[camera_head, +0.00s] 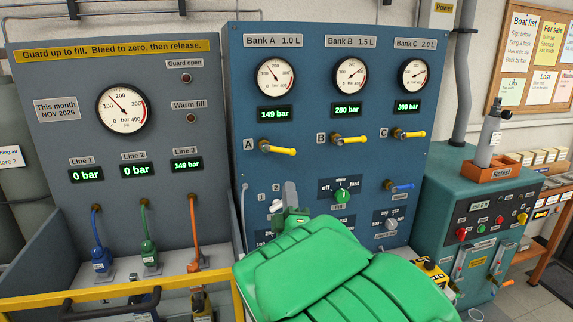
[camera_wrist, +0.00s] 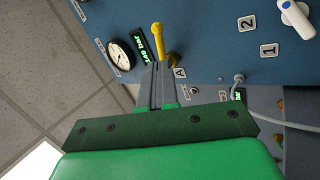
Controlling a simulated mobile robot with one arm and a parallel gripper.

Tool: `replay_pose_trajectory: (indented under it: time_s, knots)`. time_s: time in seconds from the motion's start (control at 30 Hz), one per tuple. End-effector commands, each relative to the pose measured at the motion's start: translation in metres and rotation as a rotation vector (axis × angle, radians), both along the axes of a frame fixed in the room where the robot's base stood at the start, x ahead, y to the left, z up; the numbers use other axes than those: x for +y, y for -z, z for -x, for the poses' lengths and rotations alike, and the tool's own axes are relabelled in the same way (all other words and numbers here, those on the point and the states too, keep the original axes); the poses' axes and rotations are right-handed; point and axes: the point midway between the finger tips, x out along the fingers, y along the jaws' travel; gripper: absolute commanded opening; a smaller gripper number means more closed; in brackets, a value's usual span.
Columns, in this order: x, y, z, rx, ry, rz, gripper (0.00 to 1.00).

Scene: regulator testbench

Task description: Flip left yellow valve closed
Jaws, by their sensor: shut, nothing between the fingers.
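The left yellow valve (camera_head: 278,148), beside label A on the blue panel, has its lever pointing right and slightly down. In the wrist view the yellow lever (camera_wrist: 158,42) shows just beyond my fingertips; whether they touch cannot be told. My gripper (camera_head: 290,190) is shut and empty, with its grey fingers below the lever in the head view. The fingers also show in the wrist view (camera_wrist: 158,72), partly covering the lever's lower part. Valves B (camera_head: 350,139) and C (camera_head: 409,134) have similar yellow levers pointing right.
The Bank A gauge (camera_head: 270,77) sits above the valve, over a display (camera_head: 275,113) reading 149 bar. A selector with a green knob (camera_head: 342,195) and a blue lever (camera_head: 400,186) lie to the right. A yellow rail (camera_head: 110,298) crosses the lower left. My green arm hides the panel's lower middle.

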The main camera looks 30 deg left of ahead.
Motion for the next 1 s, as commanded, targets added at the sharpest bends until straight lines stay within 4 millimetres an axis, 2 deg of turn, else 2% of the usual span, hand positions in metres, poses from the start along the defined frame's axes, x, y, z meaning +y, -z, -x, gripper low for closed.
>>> replay_pose_trajectory:
  time_s: [0.6,1.0]
  knots:
    - [0.036,-0.041,-0.053,-0.001,0.001,-0.004,0.00]
    - [0.044,-0.048,-0.062,0.000,-0.001,-0.001,0.00]
